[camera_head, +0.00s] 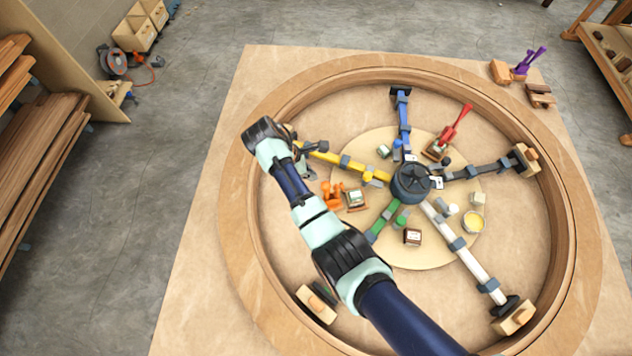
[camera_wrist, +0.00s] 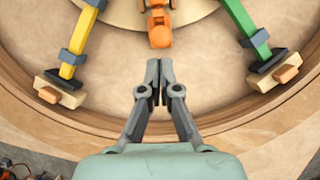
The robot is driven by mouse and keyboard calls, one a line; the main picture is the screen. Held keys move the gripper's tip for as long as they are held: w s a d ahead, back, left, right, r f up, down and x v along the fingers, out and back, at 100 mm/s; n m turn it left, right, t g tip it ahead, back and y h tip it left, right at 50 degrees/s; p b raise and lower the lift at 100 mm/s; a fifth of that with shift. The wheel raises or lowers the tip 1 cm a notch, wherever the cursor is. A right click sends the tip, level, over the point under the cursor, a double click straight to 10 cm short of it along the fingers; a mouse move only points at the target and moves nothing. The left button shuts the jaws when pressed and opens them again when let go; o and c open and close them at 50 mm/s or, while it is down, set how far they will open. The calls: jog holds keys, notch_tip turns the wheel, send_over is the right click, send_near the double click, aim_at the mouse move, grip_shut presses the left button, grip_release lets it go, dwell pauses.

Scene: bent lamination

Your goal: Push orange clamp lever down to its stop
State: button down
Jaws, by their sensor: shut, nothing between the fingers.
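The orange clamp (camera_head: 333,193) stands on the round wooden board inside the ring, left of the central hub. In the wrist view the orange clamp lever (camera_wrist: 160,37) shows at the top centre, with its rounded end toward my gripper. My gripper (camera_wrist: 153,92) is shut and empty, with its tips apart from the lever end in the picture. In the head view my gripper is near the ring's left side, partly hidden by my arm. The height of the tips over the lever cannot be told.
A yellow bar (camera_head: 345,162) and a green bar (camera_head: 384,220) run outward from the dark hub (camera_head: 411,182) on either side of the orange clamp. A small block with a jar (camera_head: 355,198) stands right beside it. The wooden ring (camera_head: 238,215) curves around. A red clamp (camera_head: 454,127) stands farther right.

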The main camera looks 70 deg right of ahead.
aim_at(322, 185)
jog(key=shift+s+f, duration=0.1)
jog(key=b+x, duration=0.7)
